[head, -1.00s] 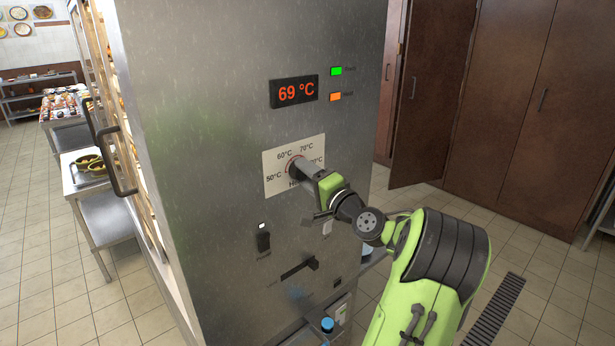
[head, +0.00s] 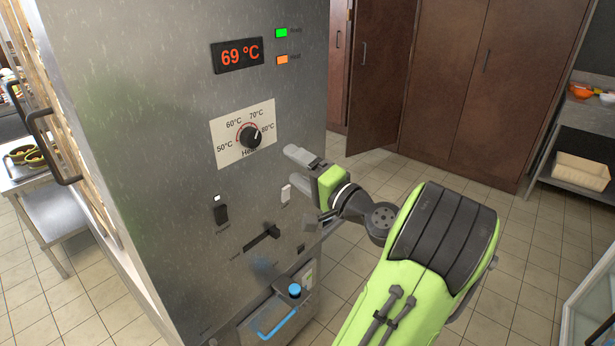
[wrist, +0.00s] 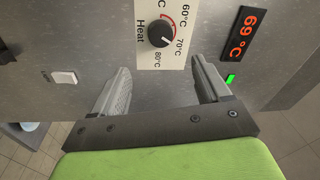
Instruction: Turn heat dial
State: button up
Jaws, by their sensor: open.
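The heat dial (head: 250,136) is a round black knob on a white label plate marked from 50°C to 80°C. The dial (wrist: 161,34) also shows beyond the fingers in the wrist view. My gripper (head: 293,168) is open and empty, to the right of and a little below the dial, apart from it. In the wrist view, its two grey fingers (wrist: 161,66) frame the free space in front of the plate. The display (head: 238,54) reads 69 °C.
Below the dial are a black switch (head: 221,213), a white switch (head: 286,192) and a black lever (head: 262,237). A green lamp (head: 281,33) and an orange lamp (head: 282,59) are lit. A dark door handle (head: 50,147) sticks out at left.

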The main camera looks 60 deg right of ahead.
jog(key=v, duration=0.3)
jog(key=shift+w, duration=0.1)
dwell(0.5)
